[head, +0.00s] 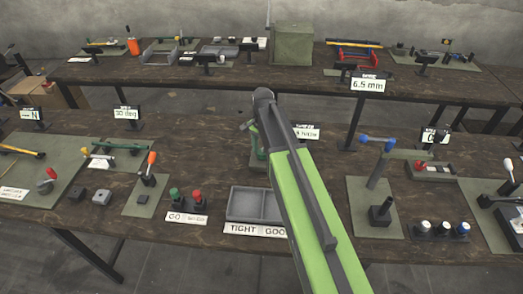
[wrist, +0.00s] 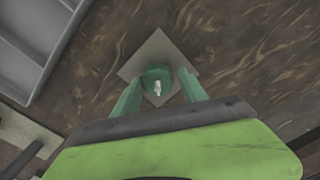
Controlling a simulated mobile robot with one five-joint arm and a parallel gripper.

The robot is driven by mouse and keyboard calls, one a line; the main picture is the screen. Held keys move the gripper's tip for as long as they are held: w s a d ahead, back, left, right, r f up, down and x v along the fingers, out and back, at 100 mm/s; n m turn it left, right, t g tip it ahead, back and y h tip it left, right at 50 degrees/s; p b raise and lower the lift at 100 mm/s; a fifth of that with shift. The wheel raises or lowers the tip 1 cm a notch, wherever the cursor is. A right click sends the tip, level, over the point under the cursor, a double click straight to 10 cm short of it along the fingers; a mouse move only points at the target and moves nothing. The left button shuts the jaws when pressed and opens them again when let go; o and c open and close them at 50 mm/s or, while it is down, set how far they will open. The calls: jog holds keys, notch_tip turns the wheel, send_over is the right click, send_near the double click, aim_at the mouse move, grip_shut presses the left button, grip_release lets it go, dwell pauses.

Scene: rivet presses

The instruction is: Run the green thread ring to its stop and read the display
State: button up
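The green thread ring (wrist: 157,72) is a round green piece with a pale pin (wrist: 157,88) at its centre. It sits over a square grey plate (wrist: 152,48) in the wrist view. My gripper (wrist: 160,82) is above it with its two green fingers spread, one on each side; I see no clear grip. In the head view my gripper (head: 259,152) is over the small plate (head: 256,166) behind the grey tray, and my arm hides much of this spot. A white label or display (head: 307,133) behind it is partly hidden, and its text is too small to read.
The two-part grey tray (head: 254,206) stands in front, with white labels reading TIGHT and GOO. A post on a base (head: 380,215) and several round knobs are to the right. A display (head: 368,85) on the rear table reads 6.5 mm.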

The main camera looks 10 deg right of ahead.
aim_at(262, 151)
jog(key=shift+o, duration=0.8)
jog(key=shift+r, duration=0.1)
notch_tip(262, 151, up, 17)
jog(key=p, duration=1.7)
jog(key=shift+r, duration=0.1)
